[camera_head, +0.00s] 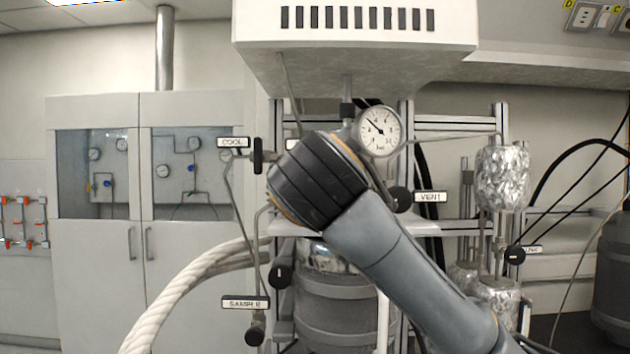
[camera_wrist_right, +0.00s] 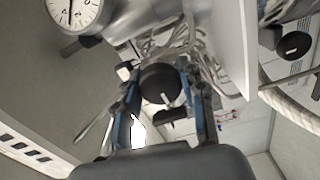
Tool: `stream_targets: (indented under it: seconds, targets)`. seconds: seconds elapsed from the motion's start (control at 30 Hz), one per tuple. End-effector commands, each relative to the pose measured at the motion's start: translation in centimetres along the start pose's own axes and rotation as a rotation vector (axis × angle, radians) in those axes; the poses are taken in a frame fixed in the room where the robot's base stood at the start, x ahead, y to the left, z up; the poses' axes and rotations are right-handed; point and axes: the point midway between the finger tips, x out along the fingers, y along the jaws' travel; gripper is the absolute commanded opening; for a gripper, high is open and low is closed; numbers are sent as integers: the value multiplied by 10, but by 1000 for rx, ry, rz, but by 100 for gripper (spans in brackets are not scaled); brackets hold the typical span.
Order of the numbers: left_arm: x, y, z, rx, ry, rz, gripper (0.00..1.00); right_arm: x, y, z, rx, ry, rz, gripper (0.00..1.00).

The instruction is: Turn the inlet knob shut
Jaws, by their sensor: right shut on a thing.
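In the right wrist view, a round black knob (camera_wrist_right: 158,82) with a white pointer mark sits between the fingers of my right gripper (camera_wrist_right: 163,74). The fingers are shut on its sides. No label on this knob is legible, but it fits the inlet knob. In the head view my right arm comes in from the lower right, and its dark wrist hides the gripper and the held knob. My left gripper is in neither view.
A pressure gauge (camera_head: 379,131) stands just right of my wrist. Close by are the COOL knob (camera_head: 258,156), the VENT knob (camera_head: 402,199) and the SAMPLE knob (camera_head: 255,331). Another black knob (camera_head: 281,276) is below. A thick white hose (camera_head: 175,300) curves at lower left.

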Motion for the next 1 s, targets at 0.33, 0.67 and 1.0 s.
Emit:
stream_targets:
  seconds: [0.33, 0.67, 1.0]
  targets:
    - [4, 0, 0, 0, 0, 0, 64, 0, -2, 0, 52, -1, -4, 8]
    - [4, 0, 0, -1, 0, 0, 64, 0, -2, 0, 52, -1, -4, 42]
    - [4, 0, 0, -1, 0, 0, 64, 0, -1, 0, 51, 0, -2, 64]
